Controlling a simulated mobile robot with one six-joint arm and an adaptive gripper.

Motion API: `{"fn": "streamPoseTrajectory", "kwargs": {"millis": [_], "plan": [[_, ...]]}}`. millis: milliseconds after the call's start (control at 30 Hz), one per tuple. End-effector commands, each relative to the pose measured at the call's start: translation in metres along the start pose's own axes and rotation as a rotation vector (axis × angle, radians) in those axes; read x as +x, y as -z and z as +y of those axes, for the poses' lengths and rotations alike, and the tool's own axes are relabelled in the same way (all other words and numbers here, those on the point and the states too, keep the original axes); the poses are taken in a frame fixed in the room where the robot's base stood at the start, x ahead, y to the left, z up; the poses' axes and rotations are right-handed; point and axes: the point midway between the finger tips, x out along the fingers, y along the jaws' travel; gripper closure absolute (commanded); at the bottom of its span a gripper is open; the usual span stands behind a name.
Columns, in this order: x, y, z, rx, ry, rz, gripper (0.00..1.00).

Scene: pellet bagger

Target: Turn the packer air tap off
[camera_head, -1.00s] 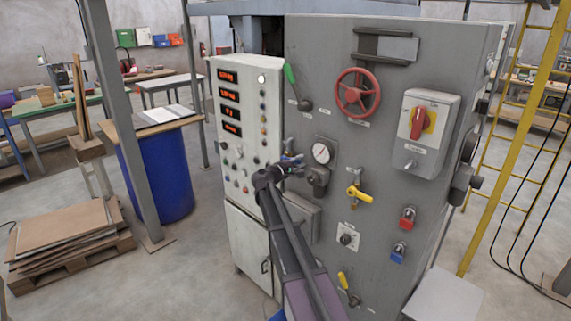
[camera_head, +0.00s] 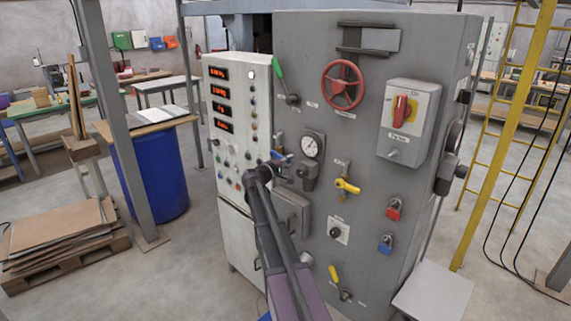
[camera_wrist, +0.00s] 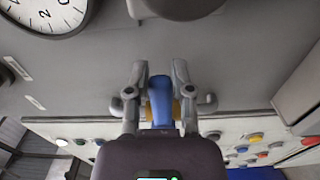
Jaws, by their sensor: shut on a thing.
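A tap with a blue lever (camera_head: 281,155) is on the grey machine face, left of the pressure gauge (camera_head: 312,146). In the wrist view the blue lever (camera_wrist: 160,98) stands between my two fingers, with a brassy part just behind it. My gripper (camera_wrist: 159,92) is shut on this lever. In the head view my gripper (camera_head: 274,164) is small and partly hidden by my own arm. The label of this tap cannot be read. The gauge also shows at the top left of the wrist view (camera_wrist: 48,12).
A yellow-handled tap (camera_head: 347,187) sits to the right, another yellow lever (camera_head: 333,274) lower down. A red handwheel (camera_head: 342,85), green lever (camera_head: 279,70) and red rotary switch (camera_head: 402,111) are above. A button panel (camera_head: 236,140) adjoins at left. A grey box (camera_head: 291,213) protrudes below the gripper.

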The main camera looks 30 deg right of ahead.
Motion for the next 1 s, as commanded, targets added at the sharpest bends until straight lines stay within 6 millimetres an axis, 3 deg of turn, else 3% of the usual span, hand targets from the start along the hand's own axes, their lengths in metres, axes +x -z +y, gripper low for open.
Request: {"fn": "streamPoseTrajectory", "kwargs": {"millis": [333,367,467,1000], "plan": [[0.006,-0.009,-0.002,0.006,0.007,-0.011,1.0],[0.006,-0.009,-0.002,0.006,0.007,-0.012,0.64],[0.007,-0.01,-0.002,0.005,0.006,-0.013,0.35],[0.004,-0.009,-0.001,0.003,0.003,-0.011,0.34]]}}
